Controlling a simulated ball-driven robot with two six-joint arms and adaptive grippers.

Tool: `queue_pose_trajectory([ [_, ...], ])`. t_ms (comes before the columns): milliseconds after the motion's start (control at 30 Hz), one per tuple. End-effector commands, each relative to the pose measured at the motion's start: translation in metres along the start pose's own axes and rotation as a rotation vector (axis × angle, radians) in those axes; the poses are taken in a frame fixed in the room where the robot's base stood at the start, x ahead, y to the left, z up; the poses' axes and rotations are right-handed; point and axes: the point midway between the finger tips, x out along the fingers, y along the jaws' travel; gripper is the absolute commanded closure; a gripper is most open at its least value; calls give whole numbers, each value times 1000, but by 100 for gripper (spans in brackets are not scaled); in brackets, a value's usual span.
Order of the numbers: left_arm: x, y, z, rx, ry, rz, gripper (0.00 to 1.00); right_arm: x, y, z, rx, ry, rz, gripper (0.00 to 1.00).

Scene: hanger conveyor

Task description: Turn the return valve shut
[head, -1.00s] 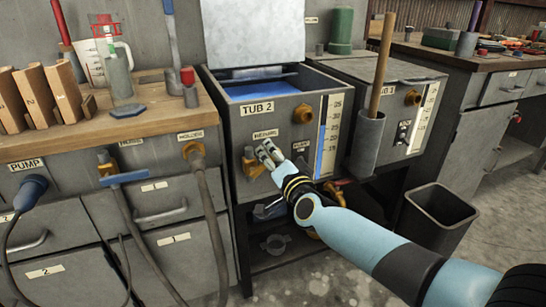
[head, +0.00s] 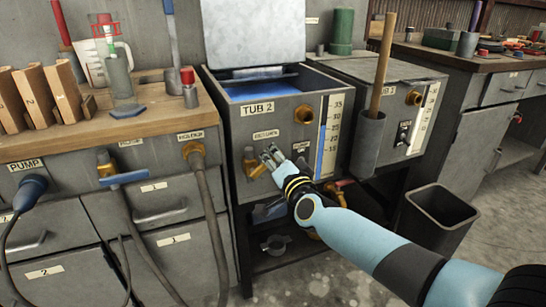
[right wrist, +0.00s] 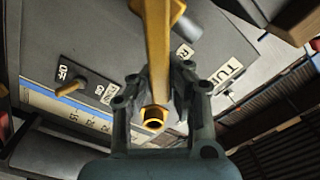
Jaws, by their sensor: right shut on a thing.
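The grey TUB 2 (head: 275,123) stands in the middle of the head view, with a blurred label that seems to read RETURN on its front. The brass return valve (head: 252,163) sits below that label, partly hidden by my right gripper (head: 271,154). In the right wrist view, my right gripper (right wrist: 159,82) is shut on a long yellow bar (right wrist: 157,40), which looks like the valve's handle. My left gripper is not in view.
The bench (head: 150,128) on the left has brass taps and hoses. Another brass fitting (head: 303,114) and a level gauge (head: 328,130) are on the tub's front. A holder (head: 366,145) with a wooden handle stands to the right. A bin (head: 440,217) is on the floor.

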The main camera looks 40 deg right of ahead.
Motion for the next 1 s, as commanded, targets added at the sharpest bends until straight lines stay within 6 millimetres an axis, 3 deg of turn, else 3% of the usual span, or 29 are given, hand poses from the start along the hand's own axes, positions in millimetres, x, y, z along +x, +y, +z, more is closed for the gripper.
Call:
queue_pose_trajectory([
  [467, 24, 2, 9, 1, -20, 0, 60, -3, 26, 8, 313, -6, 8, 100],
  [767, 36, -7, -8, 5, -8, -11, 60, -4, 39, 14, 531, -6, 11, 100],
  [1000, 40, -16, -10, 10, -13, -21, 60, -4, 43, 17, 638, -6, 12, 100],
])
